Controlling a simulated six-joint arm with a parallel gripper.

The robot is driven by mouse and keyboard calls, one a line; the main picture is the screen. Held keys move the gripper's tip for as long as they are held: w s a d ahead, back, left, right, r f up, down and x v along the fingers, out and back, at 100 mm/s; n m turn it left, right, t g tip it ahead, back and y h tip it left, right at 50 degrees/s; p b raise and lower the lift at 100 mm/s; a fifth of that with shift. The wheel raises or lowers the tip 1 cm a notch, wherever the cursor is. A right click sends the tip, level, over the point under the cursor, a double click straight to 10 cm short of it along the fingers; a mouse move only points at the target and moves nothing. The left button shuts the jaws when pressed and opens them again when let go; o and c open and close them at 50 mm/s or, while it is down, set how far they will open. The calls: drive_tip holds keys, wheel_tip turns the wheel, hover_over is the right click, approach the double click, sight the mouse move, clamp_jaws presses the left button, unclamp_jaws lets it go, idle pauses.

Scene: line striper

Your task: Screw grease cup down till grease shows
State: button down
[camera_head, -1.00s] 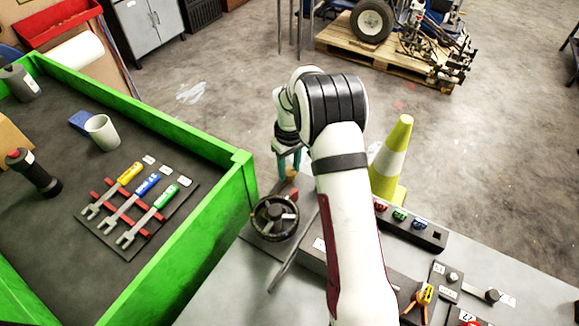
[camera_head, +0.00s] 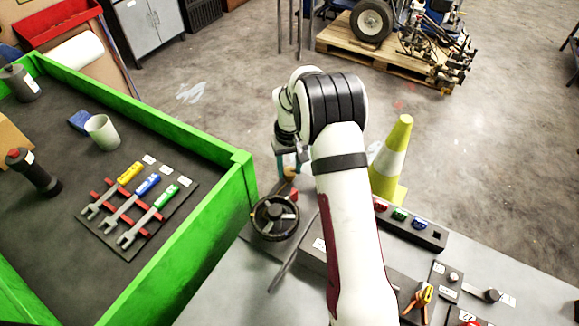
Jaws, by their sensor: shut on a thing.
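The small brass-orange grease cup (camera_head: 290,174) sits at the far end of the grey bench, just behind the black wheel (camera_head: 275,217). My gripper (camera_head: 289,168) points down over it, with teal fingers closed on the cup. The fingers hide part of it, and it is too small to tell whether any grease shows.
A green-walled bench (camera_head: 205,235) with wrenches on a dark board stands at left. A yellow-and-white cone (camera_head: 391,160) stands right of my arm. A dark block with coloured pieces (camera_head: 410,226) and a row of small fittings lie at right on the grey bench.

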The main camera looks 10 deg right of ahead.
sight(289, 171)
drive_tip(key=shift+m, duration=0.8)
drive_tip(key=shift+c, duration=2.1)
unclamp_jaws()
drive_tip(key=shift+r, duration=0.1)
wheel_tip(289, 171, up, 16)
